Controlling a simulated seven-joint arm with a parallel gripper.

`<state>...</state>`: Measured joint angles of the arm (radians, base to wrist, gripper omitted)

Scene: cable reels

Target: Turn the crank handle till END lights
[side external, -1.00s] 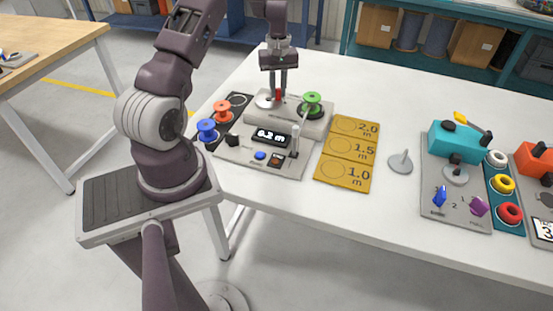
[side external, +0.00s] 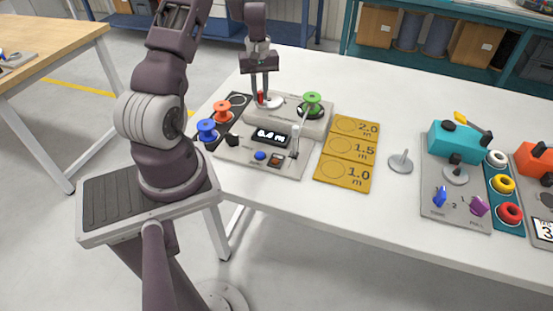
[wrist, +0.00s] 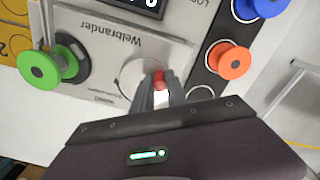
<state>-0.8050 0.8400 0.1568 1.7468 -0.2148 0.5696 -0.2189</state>
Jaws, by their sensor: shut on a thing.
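The crank is a pale disc (side external: 272,102) with a red handle (side external: 260,97) on top of the grey winding machine (side external: 290,123). My gripper (side external: 262,98) points down with its fingers on the red handle, at the left of the disc. In the wrist view my gripper (wrist: 160,90) is shut on the red handle (wrist: 158,78) at the edge of the disc (wrist: 133,76). The display (side external: 270,137) is lit with a length in metres; its digits are hard to read. I cannot make out an END light.
A green spool (side external: 312,102) stands on the machine, right of the crank. Orange (side external: 222,111) and blue (side external: 206,129) spools stand on the dark strip at left. A yellow mat (side external: 347,153) with length marks lies to the right. Clear table lies in front of it.

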